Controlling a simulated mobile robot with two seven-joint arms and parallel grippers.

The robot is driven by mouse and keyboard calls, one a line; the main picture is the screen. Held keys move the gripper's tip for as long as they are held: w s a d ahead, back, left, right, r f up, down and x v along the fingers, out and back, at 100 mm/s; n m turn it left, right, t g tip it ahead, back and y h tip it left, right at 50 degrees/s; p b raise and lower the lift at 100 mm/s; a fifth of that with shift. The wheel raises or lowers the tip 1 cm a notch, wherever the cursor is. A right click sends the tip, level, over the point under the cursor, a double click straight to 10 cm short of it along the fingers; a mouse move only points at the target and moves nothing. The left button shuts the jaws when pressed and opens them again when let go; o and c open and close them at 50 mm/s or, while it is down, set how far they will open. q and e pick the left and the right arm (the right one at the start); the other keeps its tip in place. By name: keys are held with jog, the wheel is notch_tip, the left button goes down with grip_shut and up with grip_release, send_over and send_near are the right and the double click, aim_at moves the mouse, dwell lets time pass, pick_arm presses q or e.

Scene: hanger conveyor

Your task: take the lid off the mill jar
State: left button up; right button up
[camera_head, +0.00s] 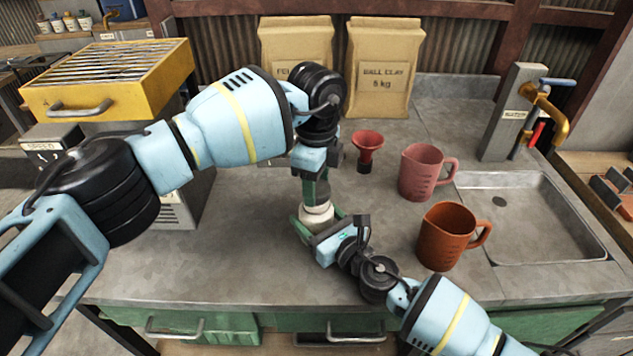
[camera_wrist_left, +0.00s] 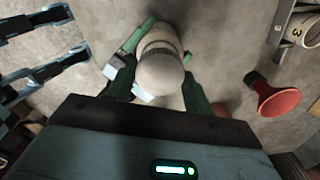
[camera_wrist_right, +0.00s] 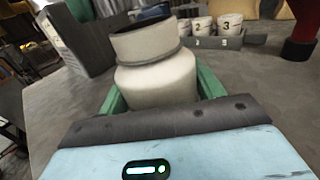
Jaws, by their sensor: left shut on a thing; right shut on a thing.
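My right gripper (camera_head: 319,222) is shut around the jar's body, with a green finger on each side. My left gripper (camera_head: 315,188) points down from above the jar and is shut on the rounded, pale lid (camera_wrist_left: 161,74). The lid is off the mouth and hangs above the jar; the exact gap is hard to tell. In the head view the lid is mostly hidden by the left gripper.
A red funnel (camera_head: 367,148), a pink mug (camera_head: 421,172) and an orange mug (camera_head: 446,237) stand right of the jar, before a sink (camera_head: 535,222). Clay bags (camera_head: 383,70) stand behind. Numbered cups (camera_wrist_right: 229,25) sit in a rack. A yellow grated box (camera_head: 115,80) is at left.

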aim_at(317, 187)
pick_arm(q)
jog(key=shift+r, duration=2)
pick_arm(e)
jog(key=o, duration=2)
jog(key=shift+c, duration=0.2)
jog(key=shift+d, duration=0.1)
pick_arm(q)
jog(key=shift+r, duration=0.2)
pick_arm(e)
jog(key=shift+s+d, duration=0.25)
jog(key=shift+s, duration=0.1)
pick_arm(q)
jog(key=shift+r, duration=0.3)
pick_arm(e)
jog(key=v, duration=1)
jog(key=shift+f, duration=0.1)
jog(key=shift+s+d, duration=0.35)
jog(key=shift+s, duration=0.1)
